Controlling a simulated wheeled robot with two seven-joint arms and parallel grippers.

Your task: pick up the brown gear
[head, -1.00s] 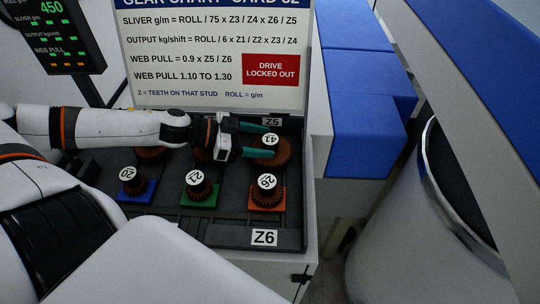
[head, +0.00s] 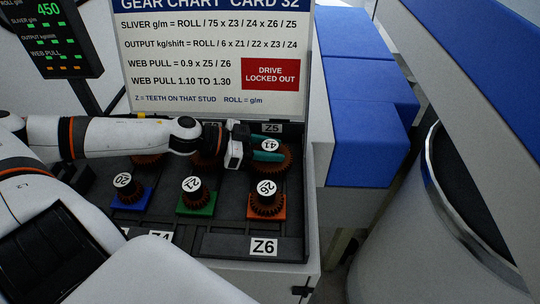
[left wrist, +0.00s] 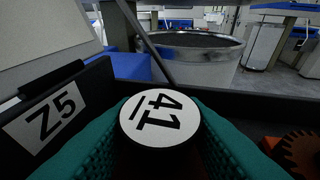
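A large brown gear (head: 283,164) with a white cap marked 41 sits at the Z5 place of the dark tray. Its cap (left wrist: 160,118) fills the middle of the left wrist view. My left gripper (head: 267,150) reaches in from the left, its teal fingers closed in on both sides of the gear's hub just under the cap. The gear looks level and still down at the tray; its underside is hidden. Two more brown gears lie behind and under my left arm, partly covered. My right gripper is not in view.
Smaller brown gears capped 20 (head: 122,181), 22 (head: 191,186) and 26 (head: 266,190) stand on blue, green and orange plates in front. The chart board (head: 215,60) rises behind the tray. Blue blocks (head: 365,145) and a large round can (head: 430,240) stand to the right.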

